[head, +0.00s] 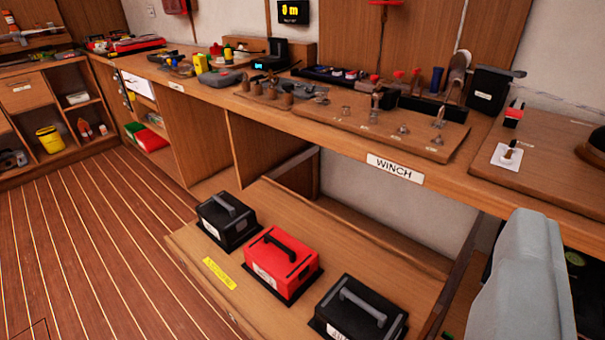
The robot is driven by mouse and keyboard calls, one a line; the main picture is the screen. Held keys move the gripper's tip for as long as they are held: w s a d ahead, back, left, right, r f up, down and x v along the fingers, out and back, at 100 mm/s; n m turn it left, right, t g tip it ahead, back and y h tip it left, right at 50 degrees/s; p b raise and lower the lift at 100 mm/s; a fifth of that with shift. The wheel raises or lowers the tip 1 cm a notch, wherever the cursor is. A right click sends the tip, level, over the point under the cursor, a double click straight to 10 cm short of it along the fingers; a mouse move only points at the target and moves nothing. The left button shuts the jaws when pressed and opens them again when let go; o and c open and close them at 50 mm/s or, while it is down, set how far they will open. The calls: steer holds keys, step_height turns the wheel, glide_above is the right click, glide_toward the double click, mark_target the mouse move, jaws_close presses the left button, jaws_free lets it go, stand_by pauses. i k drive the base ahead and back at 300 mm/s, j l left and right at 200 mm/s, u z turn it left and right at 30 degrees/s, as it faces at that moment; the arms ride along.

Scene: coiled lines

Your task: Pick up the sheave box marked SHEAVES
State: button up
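Three lidded boxes with top handles sit in a row on a low wooden shelf (200,270) under the bench. The left box (227,222) is black with a grey handle. The middle box (281,264) is red with a black handle. The right box (358,312) is black with a grey handle, cut off by the lower edge. Each has a white label on its front, too small or cut off to read, so I cannot tell which is marked SHEAVES. A smooth grey part of my gripper (525,285) shows at the lower right, apart from the boxes. Its fingertips are not clear.
The bench (300,122) above the shelf carries many tools and a WINCH label (395,168); its front edge overhangs the shelf's back. A yellow label (219,273) lies on the shelf's front. The striped floor (90,240) at left is clear.

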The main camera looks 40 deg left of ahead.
mark_target(286, 263)
steer(key=u, duration=1.05)
